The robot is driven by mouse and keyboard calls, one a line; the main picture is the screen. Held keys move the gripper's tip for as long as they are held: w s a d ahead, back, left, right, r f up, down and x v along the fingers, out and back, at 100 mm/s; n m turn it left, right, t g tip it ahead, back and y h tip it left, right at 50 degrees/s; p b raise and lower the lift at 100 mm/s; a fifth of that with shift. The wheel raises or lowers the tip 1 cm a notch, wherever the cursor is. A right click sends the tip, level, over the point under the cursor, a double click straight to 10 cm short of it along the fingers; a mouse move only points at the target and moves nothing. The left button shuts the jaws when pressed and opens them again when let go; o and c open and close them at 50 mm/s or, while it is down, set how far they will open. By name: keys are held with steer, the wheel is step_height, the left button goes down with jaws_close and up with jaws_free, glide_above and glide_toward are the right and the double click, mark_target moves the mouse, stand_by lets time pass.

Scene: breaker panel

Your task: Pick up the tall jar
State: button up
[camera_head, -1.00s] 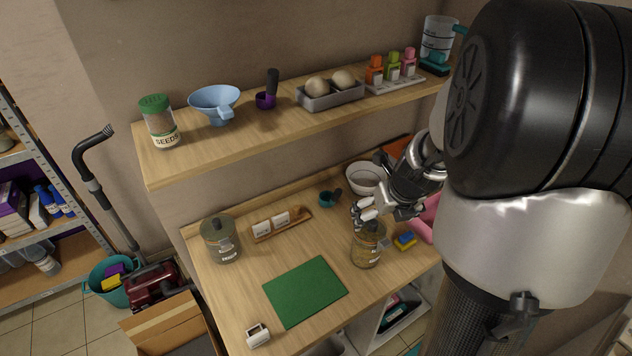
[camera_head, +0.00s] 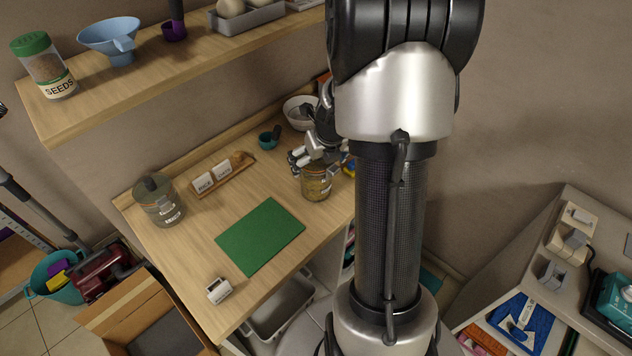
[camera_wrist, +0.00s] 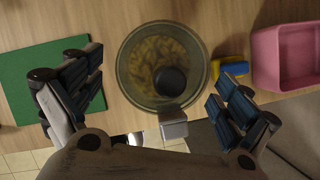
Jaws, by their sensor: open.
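A glass jar (camera_head: 317,186) with brownish contents and a dark lid knob stands upright on the wooden counter. The wrist view looks down on this jar (camera_wrist: 150,55), with its round top and knob showing between my fingers. My gripper (camera_head: 316,160) is open just above the jar in the head view. In the wrist view my gripper (camera_wrist: 160,100) has one finger either side of the jar, with gaps between. Another jar (camera_head: 160,203), grey-green with a label, stands at the counter's left. I cannot tell from these views which jar is taller.
A green board (camera_head: 260,236) lies left of the near jar. A blue and yellow sponge (camera_wrist: 230,70) and a pink bin (camera_wrist: 288,55) are to its right. A white bowl (camera_head: 298,112) and a teal cup (camera_head: 268,138) stand behind. A shelf (camera_head: 150,75) overhangs the counter's back.

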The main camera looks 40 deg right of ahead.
steer(key=b+x, duration=0.2)
steer(key=x, duration=0.2)
steer(key=shift+f, duration=0.25)
steer(key=shift+r, duration=0.1)
steer(key=shift+s, duration=0.1)
steer(key=c, duration=2.1)
steer(key=shift+r, duration=0.1)
steer(key=shift+c, duration=0.3)
